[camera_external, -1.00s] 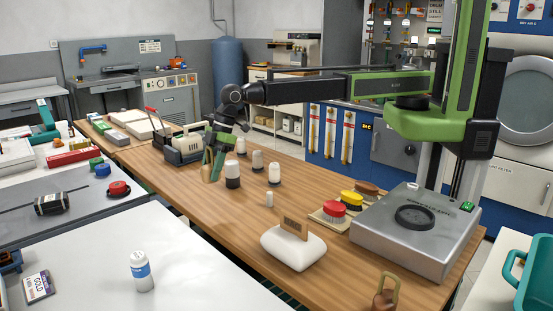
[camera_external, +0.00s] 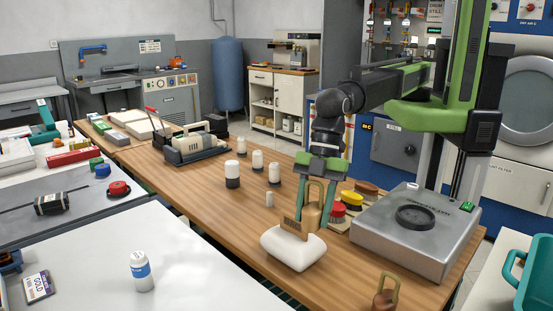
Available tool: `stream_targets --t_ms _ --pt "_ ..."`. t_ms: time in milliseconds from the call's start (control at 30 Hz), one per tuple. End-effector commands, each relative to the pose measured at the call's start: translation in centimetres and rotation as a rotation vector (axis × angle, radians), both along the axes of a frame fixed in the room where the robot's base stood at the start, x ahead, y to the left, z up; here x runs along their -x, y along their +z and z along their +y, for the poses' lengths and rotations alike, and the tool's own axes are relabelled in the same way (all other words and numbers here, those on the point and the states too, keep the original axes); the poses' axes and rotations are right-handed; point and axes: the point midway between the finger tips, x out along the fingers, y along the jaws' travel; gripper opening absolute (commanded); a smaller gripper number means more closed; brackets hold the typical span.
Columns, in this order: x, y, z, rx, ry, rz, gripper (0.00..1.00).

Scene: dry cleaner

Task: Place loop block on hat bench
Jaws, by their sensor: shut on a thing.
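The loop block (camera_external: 312,216), a tan block with a rounded loop on top, is upright between the fingers of my gripper (camera_external: 311,204). My gripper points down and is shut on it. The block overlaps the back right of a white rounded pad (camera_external: 291,253) with a small brown plate (camera_external: 291,228) standing on it. I cannot tell whether the block touches the pad or hangs behind it. The long wood-topped bench (camera_external: 215,205), which I take for the hat bench, lies below. The block's lower edge is partly hidden by the pad.
A grey metal box (camera_external: 400,250) is farther right. A brown looped piece (camera_external: 384,297) is at the front edge. Several white and dark bottles (camera_external: 232,174) stand left. Bench top left of the pad is clear.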

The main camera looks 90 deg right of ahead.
Motion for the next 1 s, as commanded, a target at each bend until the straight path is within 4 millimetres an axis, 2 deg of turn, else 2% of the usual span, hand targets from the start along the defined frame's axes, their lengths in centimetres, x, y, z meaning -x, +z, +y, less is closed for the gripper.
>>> stream_targets --t_ms 33,100,200,300,533,833,900,1000 --pt "1.6 -1.6 1.9 -0.001 0.026 -0.001 0.00" --pt "3.7 -2.4 3.8 -0.002 0.055 -0.001 0.00" --pt "6.1 -3.2 5.8 -0.003 0.088 -0.001 0.00" --pt "7.6 -3.5 7.0 -0.004 0.107 -0.002 0.00" --pt "8.2 -3.8 7.4 -0.004 0.114 -0.002 0.00" --pt "8.1 -9.6 7.3 -0.004 0.114 -0.001 0.00" --pt "8.1 -10.1 7.3 -0.004 0.113 0.000 0.00" --pt "8.1 -9.9 7.3 -0.004 0.113 0.000 0.00"
